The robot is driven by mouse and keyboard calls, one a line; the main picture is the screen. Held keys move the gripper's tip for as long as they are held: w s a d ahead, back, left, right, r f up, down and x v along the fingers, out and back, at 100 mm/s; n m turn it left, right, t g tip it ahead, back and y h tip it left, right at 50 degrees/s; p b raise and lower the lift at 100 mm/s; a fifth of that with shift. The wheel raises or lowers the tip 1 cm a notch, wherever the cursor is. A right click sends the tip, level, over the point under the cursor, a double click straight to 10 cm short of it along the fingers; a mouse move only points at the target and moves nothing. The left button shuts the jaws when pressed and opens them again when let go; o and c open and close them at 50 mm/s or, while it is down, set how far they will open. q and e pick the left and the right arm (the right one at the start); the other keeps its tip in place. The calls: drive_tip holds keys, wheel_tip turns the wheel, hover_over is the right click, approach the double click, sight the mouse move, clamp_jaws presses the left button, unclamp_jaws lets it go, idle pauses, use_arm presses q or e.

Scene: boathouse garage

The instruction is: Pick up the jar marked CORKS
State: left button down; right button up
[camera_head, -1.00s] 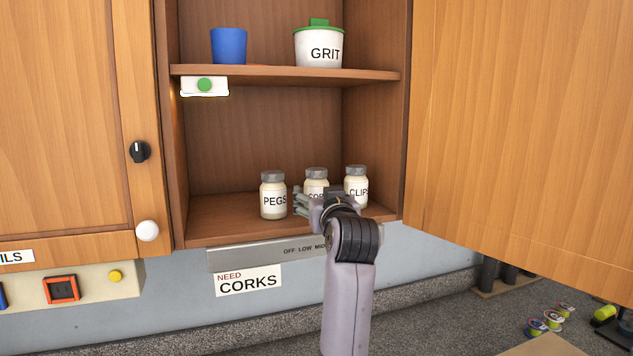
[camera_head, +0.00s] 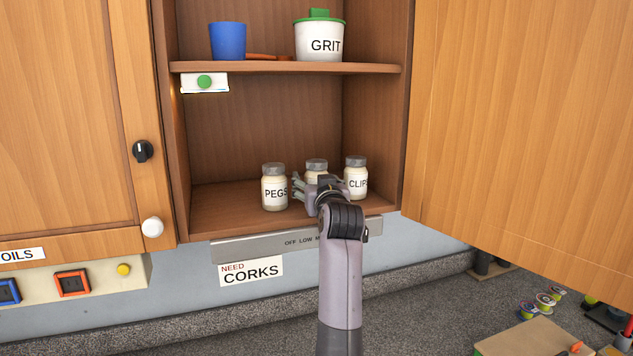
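The middle jar (camera_head: 316,165) on the cabinet's lower shelf has a grey lid and pale contents. Its label is hidden now behind my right gripper, but part of "COR" showed earlier. The PEGS jar (camera_head: 274,189) stands to its left and the CLIPS jar (camera_head: 356,178) to its right, both upright. My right gripper (camera_head: 312,186) reaches in from the front at the middle jar's lower part. One finger shows on the left, between the middle jar and PEGS; the other finger is not clear. Whether the fingers touch the jar cannot be told. My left gripper is out of view.
The upper shelf (camera_head: 290,67) holds a blue cup (camera_head: 228,41) and the GRIT pot (camera_head: 319,38). An open cabinet door (camera_head: 525,130) fills the right side. A grey control strip and a NEED CORKS sign (camera_head: 251,271) are below the shelf.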

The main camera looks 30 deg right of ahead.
drive_tip(key=c, duration=1.3)
drive_tip(key=shift+r, duration=0.1)
